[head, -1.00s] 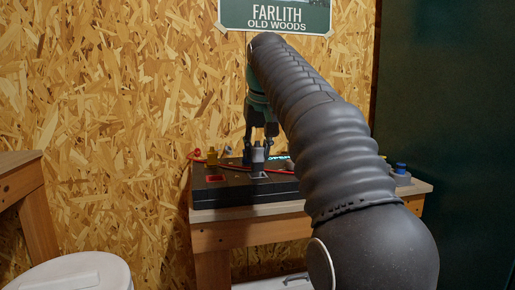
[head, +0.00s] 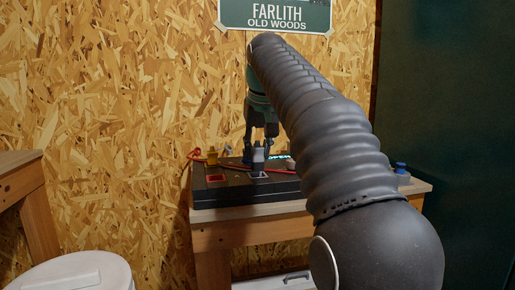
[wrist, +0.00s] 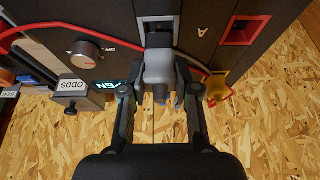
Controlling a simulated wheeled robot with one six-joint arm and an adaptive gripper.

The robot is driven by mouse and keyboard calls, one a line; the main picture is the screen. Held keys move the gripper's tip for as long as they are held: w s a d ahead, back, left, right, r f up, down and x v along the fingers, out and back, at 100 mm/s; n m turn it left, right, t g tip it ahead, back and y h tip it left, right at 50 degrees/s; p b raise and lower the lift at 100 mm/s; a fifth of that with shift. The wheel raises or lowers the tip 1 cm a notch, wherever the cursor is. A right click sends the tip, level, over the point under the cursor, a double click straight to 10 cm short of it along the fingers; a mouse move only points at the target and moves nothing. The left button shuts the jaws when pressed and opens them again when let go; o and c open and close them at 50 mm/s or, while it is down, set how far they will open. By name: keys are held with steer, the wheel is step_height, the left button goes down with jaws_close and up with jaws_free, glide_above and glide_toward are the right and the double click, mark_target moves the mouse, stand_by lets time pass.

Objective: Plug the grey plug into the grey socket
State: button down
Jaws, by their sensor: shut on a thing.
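A grey plug (head: 258,155) is held upright between the fingers of my gripper (head: 259,136) over the black box. In the wrist view my gripper (wrist: 160,92) is shut on the plug (wrist: 158,68). The grey socket (head: 259,174) is a light-framed opening in the box top. In the wrist view the socket (wrist: 160,22) shows just beyond the plug's end, roughly in line with it. I cannot tell whether the plug's tip touches the socket or is still above it.
The black box (head: 235,196) lies on a wooden bench (head: 250,232). A red socket (head: 215,178) is left of the grey one. A yellow plug (head: 212,158) and red cable are behind. A knob (wrist: 85,53) and a small box marked ODDS (wrist: 76,92) show in the wrist view.

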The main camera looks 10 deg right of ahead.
mark_target(258, 161)
steer(key=shift+f+b, duration=1.1)
steer(key=shift+f, duration=0.6)
steer(key=c, duration=0.8)
jaws_free()
steer(key=v, duration=0.7)
steer(key=shift+r, duration=0.1)
steer(key=shift+s+r, duration=0.1)
steer(key=shift+r, duration=0.1)
